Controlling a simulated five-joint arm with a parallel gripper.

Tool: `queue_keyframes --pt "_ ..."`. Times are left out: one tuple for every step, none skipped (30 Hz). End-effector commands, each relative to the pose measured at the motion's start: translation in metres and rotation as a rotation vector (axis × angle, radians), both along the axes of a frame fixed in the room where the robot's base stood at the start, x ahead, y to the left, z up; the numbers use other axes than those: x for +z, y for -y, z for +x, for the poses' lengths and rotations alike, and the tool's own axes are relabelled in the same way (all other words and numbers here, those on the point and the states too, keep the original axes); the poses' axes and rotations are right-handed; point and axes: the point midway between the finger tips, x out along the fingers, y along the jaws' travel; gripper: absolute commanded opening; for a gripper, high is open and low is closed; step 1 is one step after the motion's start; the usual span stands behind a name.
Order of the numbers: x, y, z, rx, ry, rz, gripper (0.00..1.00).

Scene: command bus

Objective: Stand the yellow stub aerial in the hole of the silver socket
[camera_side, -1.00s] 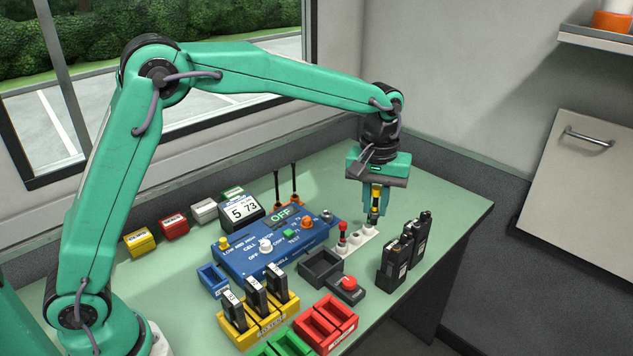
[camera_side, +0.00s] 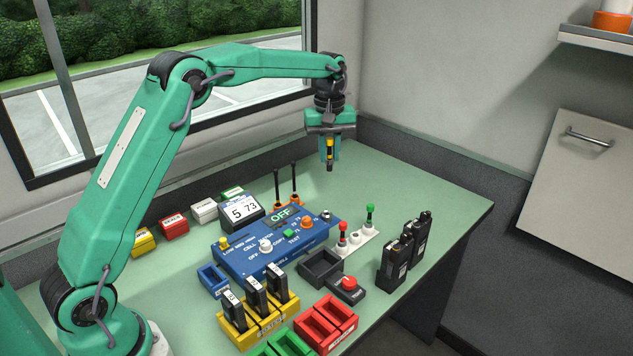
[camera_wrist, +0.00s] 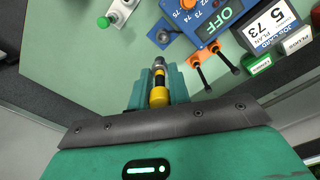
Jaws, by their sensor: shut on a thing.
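My gripper (camera_side: 329,158) is shut on the yellow stub aerial (camera_side: 330,149), which hangs upright, tip down, clear of the bench. In the wrist view the aerial (camera_wrist: 159,92) lies between my fingers (camera_wrist: 158,92), with a yellow body, dark bands and a grey metal end pointing away. The silver socket (camera_side: 327,214) is at the right end of the blue test box (camera_side: 270,258). It also shows in the wrist view (camera_wrist: 163,37), just beyond the aerial's end. The aerial is above and apart from it. The inside of its hole is too small to make out.
A white rack (camera_side: 355,239) holds a red-topped aerial (camera_side: 343,232) and a green-topped aerial (camera_side: 369,218). Two black aerials in orange bases (camera_side: 294,197) stand behind the box. Black radios (camera_side: 402,255) stand at the right. Bench is clear toward the back right.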

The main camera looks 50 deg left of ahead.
Motion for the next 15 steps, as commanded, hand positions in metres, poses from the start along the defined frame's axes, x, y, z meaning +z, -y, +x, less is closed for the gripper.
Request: queue_keyframes --pt "0.0 -0.009 0.001 0.019 0.0 0.0 0.0" --pt "-0.003 -0.009 0.001 0.022 -0.002 0.0 0.0" --pt "-0.011 -0.007 0.0 0.018 -0.004 0.0 0.0" --pt "-0.016 -0.007 0.0 0.017 -0.005 -0.001 0.0" --pt "-0.02 -0.007 0.0 0.017 -0.004 0.0 0.0" --pt "-0.026 -0.007 0.0 0.017 -0.004 0.0 0.0" --pt "-0.032 -0.007 0.0 0.017 -0.005 -0.001 0.0" --pt "-0.037 -0.007 0.0 0.017 -0.005 -0.001 0.0" --pt "-0.043 -0.007 0.0 0.017 -0.004 0.0 0.0" --pt "-0.047 -0.007 0.0 0.016 -0.004 0.0 0.0" --pt "-0.053 -0.007 0.0 0.016 -0.005 -0.001 0.0" --pt "-0.06 -0.007 0.0 0.016 -0.004 0.0 0.0" --pt "-0.064 -0.007 0.0 0.016 -0.004 0.0 0.0" --pt "-0.068 -0.007 0.0 0.016 -0.004 0.0 0.0" --pt "-0.074 -0.007 0.0 0.016 -0.004 0.0 0.0"
